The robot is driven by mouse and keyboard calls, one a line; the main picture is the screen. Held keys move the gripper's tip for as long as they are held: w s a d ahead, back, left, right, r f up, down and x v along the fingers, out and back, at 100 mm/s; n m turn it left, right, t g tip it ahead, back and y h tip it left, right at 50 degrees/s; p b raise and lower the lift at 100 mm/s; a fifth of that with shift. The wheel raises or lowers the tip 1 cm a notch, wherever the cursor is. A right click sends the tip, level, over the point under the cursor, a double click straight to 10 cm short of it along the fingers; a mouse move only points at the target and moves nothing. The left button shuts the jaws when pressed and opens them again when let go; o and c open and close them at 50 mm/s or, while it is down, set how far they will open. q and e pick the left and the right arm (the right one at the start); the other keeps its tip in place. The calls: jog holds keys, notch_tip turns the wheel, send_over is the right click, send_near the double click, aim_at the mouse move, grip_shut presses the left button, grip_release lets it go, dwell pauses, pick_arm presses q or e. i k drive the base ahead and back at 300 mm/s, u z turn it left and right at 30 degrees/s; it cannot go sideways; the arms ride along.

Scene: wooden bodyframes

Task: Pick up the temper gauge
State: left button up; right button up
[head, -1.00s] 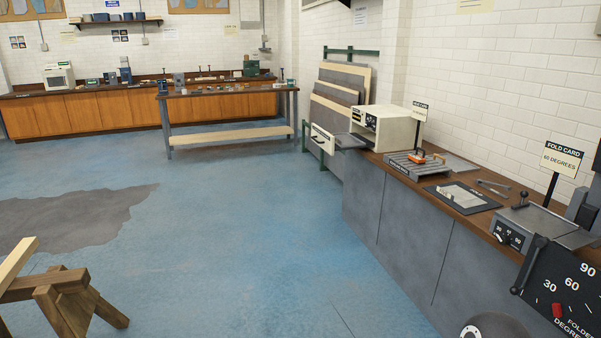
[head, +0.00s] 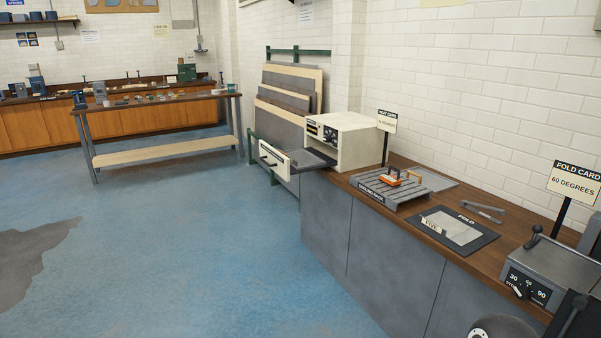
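I cannot pick out the temper gauge for certain. A small orange object (head: 391,177) with a tan handle-like part sits on the grey slatted cooling rack (head: 422,188) on the right-hand bench. Several small items lie on the far worktable (head: 160,104), too small to tell apart. Neither of my grippers is in view.
The right bench (head: 350,182) also carries a cream oven (head: 352,143) with its drawer pulled out over the floor, a dark fold mat (head: 474,241), grey tongs (head: 484,213) and a folding machine (head: 545,274). The blue floor (head: 200,245) ahead is clear.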

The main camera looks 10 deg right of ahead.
aim_at(393, 182)
jog(key=z, duration=0.15)
jog(key=i, duration=1.5)
jog(key=z, duration=0.35)
jog(key=i, duration=1.25)
jog(key=z, duration=0.15)
